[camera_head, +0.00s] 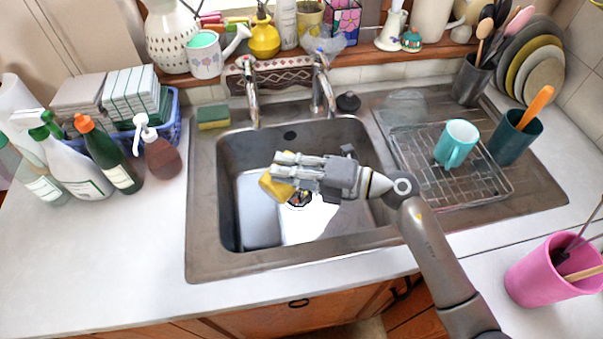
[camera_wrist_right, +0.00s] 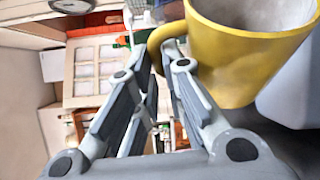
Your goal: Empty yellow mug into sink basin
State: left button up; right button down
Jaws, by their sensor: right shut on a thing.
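The yellow mug (camera_head: 273,188) is over the sink basin (camera_head: 355,219) in the head view, partly hidden behind my right gripper (camera_head: 292,170). In the right wrist view, the mug (camera_wrist_right: 245,65) is large at the upper right, with its handle between the fingers of my right gripper (camera_wrist_right: 160,68). The gripper is shut on it. The mug's pale grey inside shows in part, but I cannot tell whether it holds anything. I cannot tell its tilt from the head view. My left gripper is not in view.
Two taps (camera_head: 322,85) stand behind the basin. A wire rack (camera_head: 470,195) with a turquoise mug (camera_head: 456,143) is on the right. Bottles (camera_head: 105,155) and a blue basket (camera_head: 172,125) stand left. A pink pot (camera_head: 545,272) is at front right. The left counter front is clear.

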jog(key=shift+w+d+r+m+y+p, duration=0.15)
jog(key=shift+w+d+r+m+y, duration=0.1)
jog(key=shift+w+d+r+m, duration=0.25)
jog(key=shift+w+d+r+m+y+p, duration=0.15)
jog(key=shift+w+d+m+y, duration=0.2)
jog(key=shift+m, duration=0.35)
dwell(0.7)
